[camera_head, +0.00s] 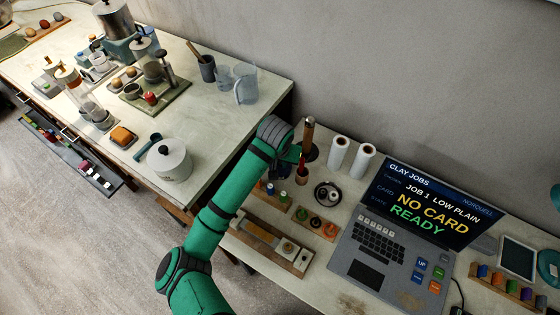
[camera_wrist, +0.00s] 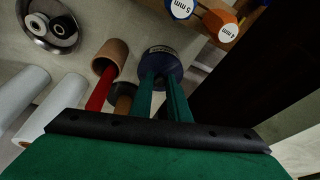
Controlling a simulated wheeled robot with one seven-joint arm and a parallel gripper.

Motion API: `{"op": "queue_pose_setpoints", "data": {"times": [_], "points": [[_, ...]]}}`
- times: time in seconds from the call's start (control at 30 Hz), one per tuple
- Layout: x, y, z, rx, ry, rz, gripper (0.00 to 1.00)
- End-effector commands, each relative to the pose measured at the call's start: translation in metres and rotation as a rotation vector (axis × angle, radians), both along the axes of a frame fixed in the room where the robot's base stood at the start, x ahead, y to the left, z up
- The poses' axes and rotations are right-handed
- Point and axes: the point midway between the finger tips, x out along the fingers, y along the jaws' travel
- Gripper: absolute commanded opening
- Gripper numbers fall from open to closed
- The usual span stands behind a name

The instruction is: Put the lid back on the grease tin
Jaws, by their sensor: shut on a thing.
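My gripper (camera_wrist: 160,78) is shut on a dark blue round piece (camera_wrist: 165,62) with a pale marking along its edge, in the wrist view. It looks like the grease tin or its lid; I cannot tell which, or whether a tin is under it. In the head view my gripper (camera_head: 298,160) is over the near bench, and its fingertips and the blue piece are hard to make out. A brown open cup (camera_wrist: 112,54) with a red handle (camera_wrist: 101,90) is just left of the blue piece in the wrist view.
A rack of small coloured pieces (camera_head: 270,189) lies in front. A laptop (camera_head: 390,235) takes up the bench to the right. A tall brown handle (camera_head: 308,132) rises behind the gripper.

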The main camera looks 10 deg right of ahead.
Motion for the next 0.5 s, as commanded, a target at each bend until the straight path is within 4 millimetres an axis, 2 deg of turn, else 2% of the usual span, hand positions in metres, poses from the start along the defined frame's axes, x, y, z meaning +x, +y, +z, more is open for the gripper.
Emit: {"op": "queue_pose_setpoints", "data": {"times": [0.43, 0.47, 0.5], "points": [[0.0004, 0.0006, -0.0001, 0.001, 0.000, 0.001, 0.00], [0.0004, 0.0006, -0.0001, 0.001, 0.000, 0.001, 0.23], [0.0003, 0.0005, -0.0002, 0.001, 0.000, 0.001, 0.32]]}}
